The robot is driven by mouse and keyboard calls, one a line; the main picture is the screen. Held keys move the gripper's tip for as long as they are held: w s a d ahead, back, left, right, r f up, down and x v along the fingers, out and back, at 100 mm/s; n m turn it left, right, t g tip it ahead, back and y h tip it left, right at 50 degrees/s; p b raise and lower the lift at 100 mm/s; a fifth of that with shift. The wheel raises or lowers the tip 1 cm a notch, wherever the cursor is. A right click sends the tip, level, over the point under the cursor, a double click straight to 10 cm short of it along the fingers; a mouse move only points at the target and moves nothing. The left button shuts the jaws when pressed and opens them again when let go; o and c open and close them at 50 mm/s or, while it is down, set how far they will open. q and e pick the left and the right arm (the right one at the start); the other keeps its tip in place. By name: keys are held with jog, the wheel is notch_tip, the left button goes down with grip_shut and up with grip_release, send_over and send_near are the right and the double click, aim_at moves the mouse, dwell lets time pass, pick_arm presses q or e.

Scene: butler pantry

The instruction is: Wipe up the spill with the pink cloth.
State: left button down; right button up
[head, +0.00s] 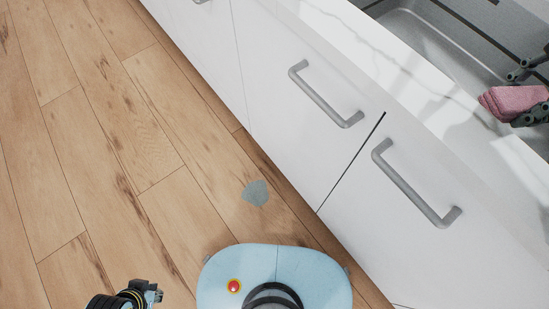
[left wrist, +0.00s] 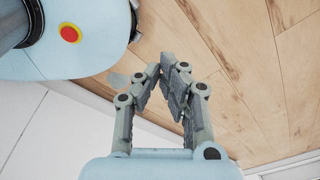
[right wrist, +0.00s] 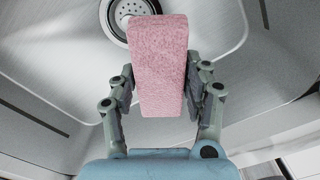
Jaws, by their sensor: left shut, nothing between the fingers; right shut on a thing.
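The pink cloth (head: 508,102) is a thick folded piece at the right edge of the head view, over the counter's edge by the sink. My right gripper (head: 533,92) is shut on it, with a finger on either side; the cloth also fills the middle of the right wrist view (right wrist: 160,60). The spill (head: 256,193) is a small grey-blue patch on the wooden floor, between my base and the cabinet. Part of it shows in the left wrist view (left wrist: 117,80). My left gripper (head: 152,291) is shut and empty, low over the floor at the bottom of the head view.
White cabinet fronts with metal handles (head: 325,95) run beside the spill. Above them is a marble counter (head: 400,60) with a steel sink (head: 410,30); its drain (right wrist: 125,15) shows beyond the cloth. The wooden floor (head: 90,130) on the left is clear.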

pick_arm(q)
jog(key=shift+s+a, duration=0.15)
jog(key=shift+s, duration=1.1)
jog(key=shift+w, duration=0.1)
